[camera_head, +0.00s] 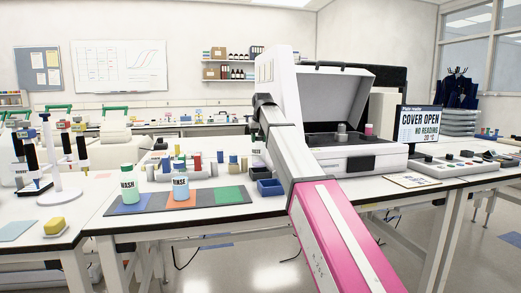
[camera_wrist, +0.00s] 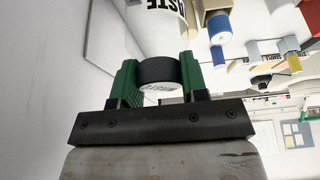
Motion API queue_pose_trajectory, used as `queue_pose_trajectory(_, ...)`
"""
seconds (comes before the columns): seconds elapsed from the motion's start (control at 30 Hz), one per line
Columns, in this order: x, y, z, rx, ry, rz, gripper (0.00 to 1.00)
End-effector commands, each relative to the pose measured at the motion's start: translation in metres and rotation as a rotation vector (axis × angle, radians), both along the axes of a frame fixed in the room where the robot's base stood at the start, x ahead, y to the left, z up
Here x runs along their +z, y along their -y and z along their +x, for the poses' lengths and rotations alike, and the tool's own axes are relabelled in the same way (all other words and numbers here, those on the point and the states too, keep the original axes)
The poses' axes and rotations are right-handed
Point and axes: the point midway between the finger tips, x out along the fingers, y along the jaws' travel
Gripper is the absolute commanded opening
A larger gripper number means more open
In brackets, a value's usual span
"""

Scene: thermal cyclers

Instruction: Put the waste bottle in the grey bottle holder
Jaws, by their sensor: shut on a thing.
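In the wrist view, my gripper (camera_wrist: 157,70) has its green fingers shut on the black cap of the white waste bottle (camera_wrist: 152,30). Dark letters ending in "STE" show on its label. In the head view, my arm hides most of the gripper, and a small part of the white bottle (camera_head: 257,149) shows just left of the arm, above the bench. Grey blocks (camera_head: 165,174) with coloured items stand on the bench behind the mat; I cannot tell which grey part is the bottle holder.
A WASH bottle (camera_head: 127,184) and a RINSE bottle (camera_head: 181,184) stand on the blue and orange squares of a dark grey mat (camera_head: 153,203). Its green square (camera_head: 229,194) is bare. Blue bins (camera_head: 269,187) and an open white plate reader (camera_head: 350,158) are near my arm.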

Motion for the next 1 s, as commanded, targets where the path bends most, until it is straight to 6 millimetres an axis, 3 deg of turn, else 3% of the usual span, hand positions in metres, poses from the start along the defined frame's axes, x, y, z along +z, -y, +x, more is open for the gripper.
queue_pose_trajectory(0.27,-0.013,0.007,0.009,0.001,0.001,0.001,0.00)
queue_pose_trajectory(0.53,-0.046,0.007,0.008,0.001,0.001,0.001,0.00)
queue_pose_trajectory(0.9,-0.050,0.007,0.009,0.001,0.001,0.001,0.00)
queue_pose_trajectory(0.93,-0.050,0.007,0.009,0.001,0.000,0.001,0.44)
queue_pose_trajectory(1.0,-0.050,0.007,0.009,0.001,0.001,0.001,0.66)
